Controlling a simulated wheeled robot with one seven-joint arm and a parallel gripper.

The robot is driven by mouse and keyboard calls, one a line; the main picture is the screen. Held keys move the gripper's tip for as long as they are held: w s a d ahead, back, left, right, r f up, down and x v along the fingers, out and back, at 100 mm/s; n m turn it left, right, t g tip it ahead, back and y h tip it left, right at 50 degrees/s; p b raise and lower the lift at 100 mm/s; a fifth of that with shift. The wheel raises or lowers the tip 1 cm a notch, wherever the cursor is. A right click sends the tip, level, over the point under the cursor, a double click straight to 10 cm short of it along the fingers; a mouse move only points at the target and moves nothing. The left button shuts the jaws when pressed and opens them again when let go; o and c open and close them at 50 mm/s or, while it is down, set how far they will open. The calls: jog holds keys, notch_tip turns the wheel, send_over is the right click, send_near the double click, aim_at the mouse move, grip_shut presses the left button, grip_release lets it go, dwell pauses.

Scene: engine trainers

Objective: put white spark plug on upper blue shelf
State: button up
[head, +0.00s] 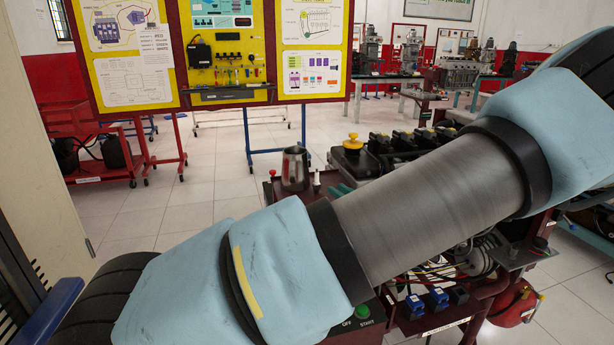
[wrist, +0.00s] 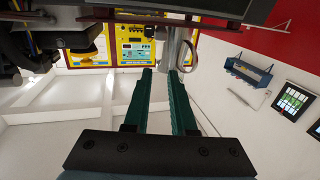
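A small white upright piece that looks like the white spark plug (head: 317,180) stands on the red engine bench in the head view, just right of a metal mug. The teal fingertips of my gripper (head: 340,189) show just right of it, mostly hidden behind my arm. In the wrist view my gripper (wrist: 163,72) has its two teal fingers apart with a clear gap and nothing visibly held.
The metal mug (head: 294,168) stands close by the fingers; it also shows beyond the fingertips in the wrist view (wrist: 179,52). A yellow-capped black container (head: 354,157) sits behind. A yellow display board (head: 225,50) stands at the back. Tiled floor (head: 205,190) is free at left.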

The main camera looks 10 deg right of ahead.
aim_at(318, 175)
jog(key=x, duration=0.2)
jog(key=p+x, duration=0.1)
jog(key=x, duration=0.2)
jog(key=shift+w+a+r, duration=0.15)
jog(key=shift+w+r, duration=0.1)
jog(key=p+x, duration=0.3)
jog(key=x, duration=0.2)
jog(key=shift+w, duration=0.45)
jog(key=shift+f, duration=0.1)
grip_shut()
